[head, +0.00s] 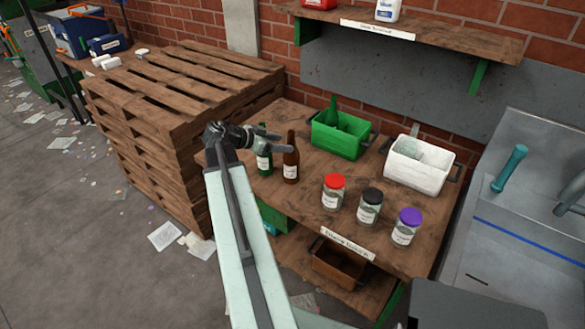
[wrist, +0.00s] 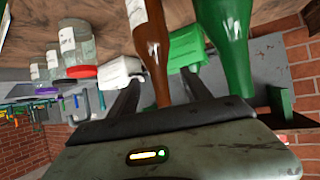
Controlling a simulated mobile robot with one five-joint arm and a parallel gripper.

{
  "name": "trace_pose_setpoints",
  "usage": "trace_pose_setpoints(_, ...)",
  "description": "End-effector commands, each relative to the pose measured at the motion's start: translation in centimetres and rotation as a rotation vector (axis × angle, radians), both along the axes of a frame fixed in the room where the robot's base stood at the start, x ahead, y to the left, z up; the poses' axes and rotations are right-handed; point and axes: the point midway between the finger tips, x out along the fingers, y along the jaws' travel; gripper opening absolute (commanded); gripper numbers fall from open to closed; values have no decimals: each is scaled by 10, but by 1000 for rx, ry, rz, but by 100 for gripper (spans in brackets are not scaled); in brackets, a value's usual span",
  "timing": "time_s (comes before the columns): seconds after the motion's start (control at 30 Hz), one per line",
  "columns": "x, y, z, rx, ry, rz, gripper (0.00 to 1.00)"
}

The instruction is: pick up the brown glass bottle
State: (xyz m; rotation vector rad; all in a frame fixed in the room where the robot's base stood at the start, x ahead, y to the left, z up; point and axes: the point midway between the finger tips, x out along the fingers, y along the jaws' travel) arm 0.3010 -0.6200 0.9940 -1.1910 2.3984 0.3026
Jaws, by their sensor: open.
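The brown glass bottle (head: 291,168) stands upright on the wooden table, with a pale label. In the wrist view, which is upside down, the brown bottle (wrist: 152,42) shows between the two fingers, its neck reaching down in the picture toward the palm. My gripper (head: 283,142) is open, its fingers pointing right at the height of the bottle's neck. The gripper also shows in the wrist view (wrist: 160,76). I cannot tell whether either finger touches the bottle.
A green bottle (head: 264,164) stands close to the left of the brown one. A green bin (head: 338,143) and a white bin (head: 416,174) are behind. Jars with red (head: 333,194), black (head: 369,207) and purple (head: 406,228) lids stand right. Stacked pallets (head: 165,110) stand left.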

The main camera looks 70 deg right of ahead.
Motion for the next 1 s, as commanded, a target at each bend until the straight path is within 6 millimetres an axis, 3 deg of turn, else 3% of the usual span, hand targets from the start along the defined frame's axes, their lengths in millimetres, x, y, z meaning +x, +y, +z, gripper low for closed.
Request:
trace_pose_setpoints(0.33, -26, -29, -26, 1, 0, -2, 57)
trace_pose_setpoints(0.57, -30, -33, -25, 1, 0, 0, 57)
trace_pose_setpoints(0.6, -30, -33, -25, 1, 0, 0, 54)
trace_pose_setpoints(0.8, -30, -33, -25, 2, 0, 0, 0)
trace_pose_setpoints(1.0, -30, -33, -25, 2, 0, 0, 0)
